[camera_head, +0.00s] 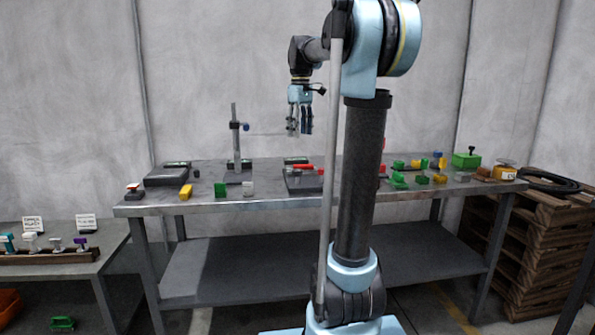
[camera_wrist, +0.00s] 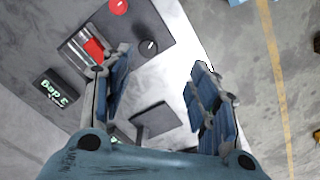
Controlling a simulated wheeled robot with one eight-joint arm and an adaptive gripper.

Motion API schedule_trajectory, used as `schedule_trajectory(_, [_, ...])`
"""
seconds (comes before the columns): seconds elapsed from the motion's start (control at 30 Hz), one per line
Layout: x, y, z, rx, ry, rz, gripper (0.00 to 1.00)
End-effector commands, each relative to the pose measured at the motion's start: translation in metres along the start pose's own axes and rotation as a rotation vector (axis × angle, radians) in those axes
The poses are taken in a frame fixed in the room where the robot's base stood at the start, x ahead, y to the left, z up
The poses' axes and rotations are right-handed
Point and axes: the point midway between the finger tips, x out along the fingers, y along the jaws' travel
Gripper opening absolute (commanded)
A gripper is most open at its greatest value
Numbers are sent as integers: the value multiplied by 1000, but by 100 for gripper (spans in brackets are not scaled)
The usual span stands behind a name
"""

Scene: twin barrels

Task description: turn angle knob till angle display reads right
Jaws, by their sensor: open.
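In the wrist view, a dark box (camera_wrist: 172,28) carries a round black knob (camera_wrist: 149,46) with a white mark. A small display (camera_wrist: 57,95) beside the box shows green characters that look like "3 deg", turned nearly upside down. My gripper (camera_wrist: 162,60) is open and empty, with the knob showing between and beyond its fingers. In the head view my gripper (camera_head: 300,127) hangs fingers down, well above the bench. The dark box (camera_head: 303,184) and its display (camera_head: 296,160) stand below it; the knob is not clear there.
A thin upright post (camera_head: 235,140) with a side rod stands left of my gripper. Several coloured blocks lie on the bench (camera_head: 225,203) to the right and front.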

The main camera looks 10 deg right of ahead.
Motion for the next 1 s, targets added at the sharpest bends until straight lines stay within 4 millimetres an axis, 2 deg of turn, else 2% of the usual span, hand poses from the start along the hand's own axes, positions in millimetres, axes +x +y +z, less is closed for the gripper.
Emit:
schedule_trajectory(0.1, [-10,13,-17,-42,-8,-8,55])
schedule_trajectory(0.2, [-14,20,-25,-64,-12,-11,55])
schedule_trajectory(0.43, [-7,22,-29,-77,-13,-13,55])
schedule_trajectory(0.57, [10,22,-28,-76,-13,-13,55])
schedule_trajectory(1.0, [86,21,-27,-75,-13,-13,55])
